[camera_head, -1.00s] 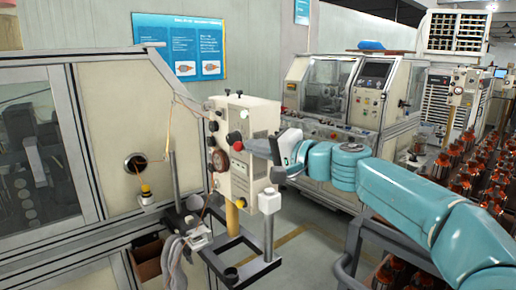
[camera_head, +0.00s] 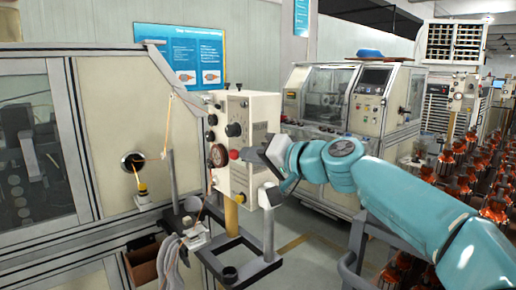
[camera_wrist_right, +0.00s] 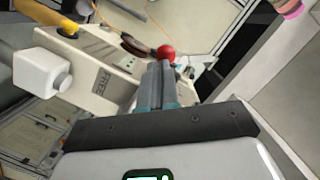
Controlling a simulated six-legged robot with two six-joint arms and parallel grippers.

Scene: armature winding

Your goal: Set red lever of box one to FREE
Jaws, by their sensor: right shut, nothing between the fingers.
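Box one is the cream control box (camera_head: 252,118) on a stand at the middle of the head view. Its red lever knob (camera_head: 234,154) shows on the front face, beside the round gauge (camera_head: 218,155). My right gripper (camera_head: 250,154) is shut and empty just right of the knob. In the right wrist view the red knob (camera_wrist_right: 166,52) sits just beyond the closed fingertips (camera_wrist_right: 166,68). Whether they touch it I cannot tell. The lever's shaft is mostly hidden. My left gripper is out of view.
A white block (camera_head: 270,197) sticks out below the box, also seen in the wrist view (camera_wrist_right: 42,72). A winding machine cabinet (camera_head: 120,120) stands left. A dark metal stand (camera_head: 240,268) is below. Racks of copper-coloured armatures (camera_head: 478,180) fill the right.

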